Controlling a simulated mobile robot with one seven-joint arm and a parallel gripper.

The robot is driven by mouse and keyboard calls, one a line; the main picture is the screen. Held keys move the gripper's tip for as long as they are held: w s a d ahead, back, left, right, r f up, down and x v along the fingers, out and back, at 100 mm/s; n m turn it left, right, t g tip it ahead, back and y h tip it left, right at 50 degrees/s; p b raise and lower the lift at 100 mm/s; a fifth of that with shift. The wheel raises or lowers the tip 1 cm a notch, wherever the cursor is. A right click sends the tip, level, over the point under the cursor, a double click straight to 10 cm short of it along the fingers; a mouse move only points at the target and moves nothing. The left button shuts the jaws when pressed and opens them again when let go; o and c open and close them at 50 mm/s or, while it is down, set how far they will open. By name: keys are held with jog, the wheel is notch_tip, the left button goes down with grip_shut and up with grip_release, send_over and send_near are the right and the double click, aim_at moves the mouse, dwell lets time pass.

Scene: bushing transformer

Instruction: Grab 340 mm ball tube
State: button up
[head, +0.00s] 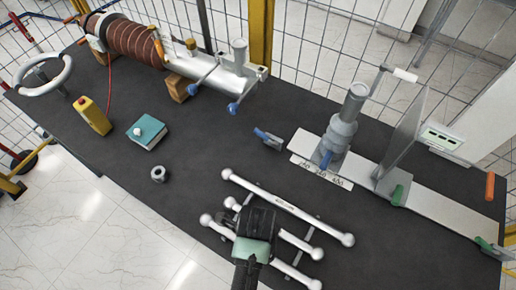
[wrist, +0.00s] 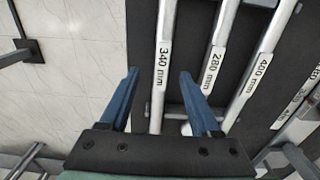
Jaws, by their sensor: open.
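The 340 mm ball tube (wrist: 166,30) is a light grey tube with a "340 mm" label. In the wrist view it runs lengthwise between the two blue fingers of my gripper (wrist: 158,76). The fingers are open with gaps on both sides of the tube. In the head view the frontmost tube (head: 298,276), with white ball ends, appears to be this one; my gripper (head: 258,220) hides its middle. The 280 mm tube (wrist: 218,55) lies right beside it, and the 400 mm tube (wrist: 262,65) lies further right.
The tubes rest on a dark table (head: 200,125) near its front edge. A measuring fixture (head: 342,135) stands behind right; a brown bushing (head: 130,40) lies at the back.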

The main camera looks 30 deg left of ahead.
jog(key=shift+w+d+f+p, duration=0.1)
jog(key=shift+f+p, duration=0.1)
jog(key=shift+f, duration=1)
jog(key=shift+w+f+p, duration=0.1)
jog(key=shift+f+p, duration=0.1)
jog(key=shift+f, duration=1)
jog(key=shift+s, duration=0.1)
grip_shut()
